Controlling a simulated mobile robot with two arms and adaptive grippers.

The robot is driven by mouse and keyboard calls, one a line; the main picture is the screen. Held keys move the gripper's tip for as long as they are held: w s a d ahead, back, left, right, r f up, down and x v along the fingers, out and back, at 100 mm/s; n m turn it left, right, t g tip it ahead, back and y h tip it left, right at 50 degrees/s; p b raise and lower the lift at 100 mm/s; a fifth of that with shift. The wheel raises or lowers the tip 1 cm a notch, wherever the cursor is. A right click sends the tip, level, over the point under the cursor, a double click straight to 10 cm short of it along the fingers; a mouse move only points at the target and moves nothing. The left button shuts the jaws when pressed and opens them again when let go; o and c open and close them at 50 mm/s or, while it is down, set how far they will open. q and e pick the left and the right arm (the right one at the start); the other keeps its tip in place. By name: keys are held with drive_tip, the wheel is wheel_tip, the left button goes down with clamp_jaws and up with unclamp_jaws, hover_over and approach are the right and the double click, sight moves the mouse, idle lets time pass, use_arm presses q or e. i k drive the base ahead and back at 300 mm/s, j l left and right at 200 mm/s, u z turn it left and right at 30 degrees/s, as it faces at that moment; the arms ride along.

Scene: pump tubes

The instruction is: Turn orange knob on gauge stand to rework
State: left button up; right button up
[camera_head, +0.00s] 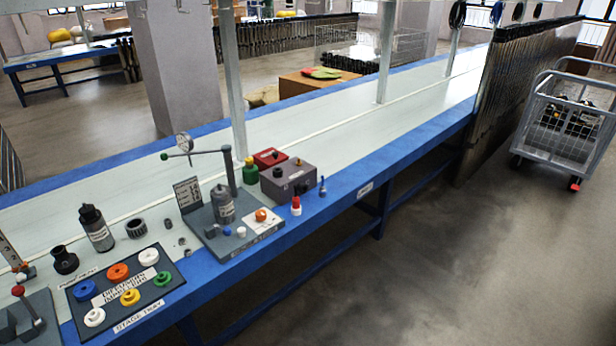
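The gauge stand (205,238) is a grey base near the front edge of the long bench. It carries an upright post with an arm, a round dial gauge (184,143) and a grey cylinder (222,204). An orange knob (261,215) sits on a white plate at the stand's right side. The plate's markings are too small to read, so I cannot tell the knob's setting. Neither of my grippers is in view.
A dark stage tray (170,297) with several coloured rings lies left of the stand. A purple-grey box (289,178), red box (270,158), green bottle (251,172) and red-capped bottle (296,207) stand to its right. A wire cart (567,130) stands far right. Bench beyond is clear.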

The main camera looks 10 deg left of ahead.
sight(261, 214)
drive_tip(key=i+l, duration=0.15)
drive_tip(key=i, duration=1)
drive_tip(key=i+l, duration=0.1)
drive_tip(key=i, duration=1.05)
